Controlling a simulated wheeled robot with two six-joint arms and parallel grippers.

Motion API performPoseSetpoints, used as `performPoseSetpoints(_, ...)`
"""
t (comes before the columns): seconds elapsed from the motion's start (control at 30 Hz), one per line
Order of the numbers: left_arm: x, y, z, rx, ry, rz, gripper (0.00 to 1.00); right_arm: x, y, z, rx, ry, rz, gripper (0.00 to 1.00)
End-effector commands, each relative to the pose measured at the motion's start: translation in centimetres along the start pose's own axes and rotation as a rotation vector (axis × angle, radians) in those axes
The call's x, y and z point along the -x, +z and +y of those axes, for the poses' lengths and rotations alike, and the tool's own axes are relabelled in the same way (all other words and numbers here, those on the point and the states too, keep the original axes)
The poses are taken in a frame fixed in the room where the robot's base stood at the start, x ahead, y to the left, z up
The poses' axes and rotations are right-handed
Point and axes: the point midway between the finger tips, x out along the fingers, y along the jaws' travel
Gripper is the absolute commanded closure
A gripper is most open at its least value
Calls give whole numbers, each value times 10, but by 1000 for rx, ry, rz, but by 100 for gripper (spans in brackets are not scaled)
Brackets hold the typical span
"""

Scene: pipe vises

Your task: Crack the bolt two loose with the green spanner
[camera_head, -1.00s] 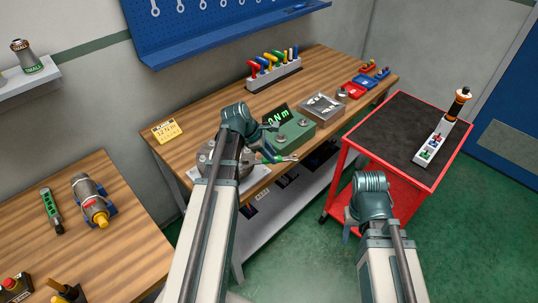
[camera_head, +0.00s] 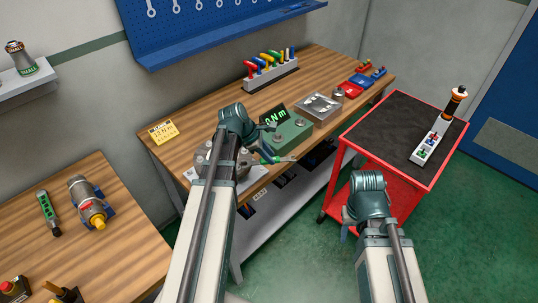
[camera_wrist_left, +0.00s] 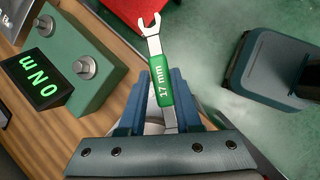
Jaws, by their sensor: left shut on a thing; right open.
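The green spanner (camera_wrist_left: 161,85), marked 17 mm, is held in my left gripper (camera_wrist_left: 160,108); its open jaw points away from the gripper and is clear of any bolt in the left wrist view. In the head view the spanner (camera_head: 284,160) sticks out at the front edge of the bench, beside the green tester. The green tester (camera_head: 291,135) has two bolt heads, one (camera_wrist_left: 85,67) nearer and one (camera_wrist_left: 45,25) farther, and its display reads 0 N m. No label shows which is bolt two. My right gripper (camera_head: 349,224) is open and empty beside the red cart.
A metal fixture (camera_head: 202,158) on the bench is partly hidden by my left arm. A steel block (camera_head: 320,107) and a rack of coloured tools (camera_head: 270,70) stand further along. The red cart (camera_head: 400,140) has a mostly clear black top.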

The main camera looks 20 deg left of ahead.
Motion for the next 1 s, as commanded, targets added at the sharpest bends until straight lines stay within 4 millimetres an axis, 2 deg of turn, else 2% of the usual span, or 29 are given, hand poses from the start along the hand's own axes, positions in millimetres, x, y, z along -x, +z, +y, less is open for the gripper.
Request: performPoseSetpoints(1.0, 5, -9, -2, 0, 0, 0, 100, 0, 0, 0, 0, 0, 0, 50)
